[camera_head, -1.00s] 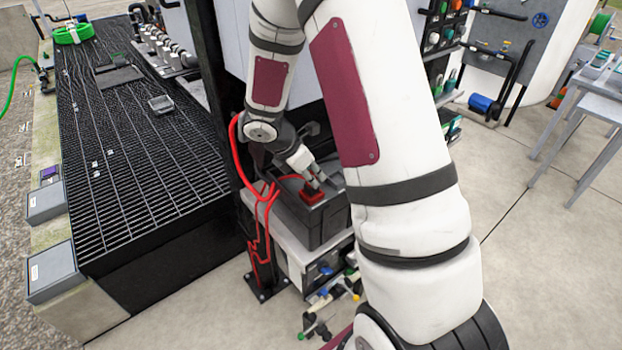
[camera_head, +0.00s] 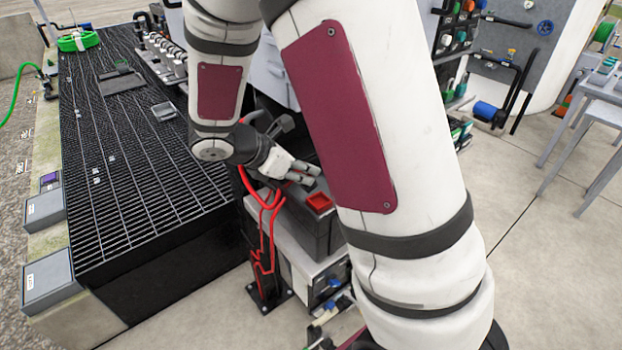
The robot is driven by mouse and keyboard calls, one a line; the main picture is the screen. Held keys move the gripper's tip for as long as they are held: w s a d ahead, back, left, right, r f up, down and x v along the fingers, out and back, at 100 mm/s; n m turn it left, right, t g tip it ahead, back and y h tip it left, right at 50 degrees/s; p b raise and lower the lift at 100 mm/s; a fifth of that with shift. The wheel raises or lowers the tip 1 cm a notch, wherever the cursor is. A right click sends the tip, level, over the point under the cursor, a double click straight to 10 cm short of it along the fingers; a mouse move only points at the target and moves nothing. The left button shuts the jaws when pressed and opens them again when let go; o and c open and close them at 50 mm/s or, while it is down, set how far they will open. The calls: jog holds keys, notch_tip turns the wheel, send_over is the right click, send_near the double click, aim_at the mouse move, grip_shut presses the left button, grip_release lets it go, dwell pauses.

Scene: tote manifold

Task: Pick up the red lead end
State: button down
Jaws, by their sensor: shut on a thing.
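My gripper (camera_head: 308,177) is shut on the red lead end, slightly above the dark grey battery box (camera_head: 306,228). The held end itself is mostly hidden by the fingers. The red lead (camera_head: 262,240) runs from beside the gripper, loops at the left of the box and hangs down past the shelf edge. A red square terminal cap (camera_head: 320,202) sits on top of the box, just below and right of the fingertips, and looks apart from them.
The box stands on a light shelf unit (camera_head: 309,268) with valves and fittings below. A black grated deck (camera_head: 130,165) lies to the left. My arm's upper link covers the middle right. Open concrete floor (camera_head: 535,270) lies at the right.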

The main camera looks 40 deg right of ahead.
jog(key=a+r+y+b, duration=0.1)
jog(key=a+y+b, duration=0.1)
jog(key=a, duration=1.7)
jog(key=shift+s+a+r+y, duration=0.25)
jog(key=shift+a+r+y, duration=0.1)
jog(key=shift+y, duration=0.35)
jog(key=shift+f, duration=0.1)
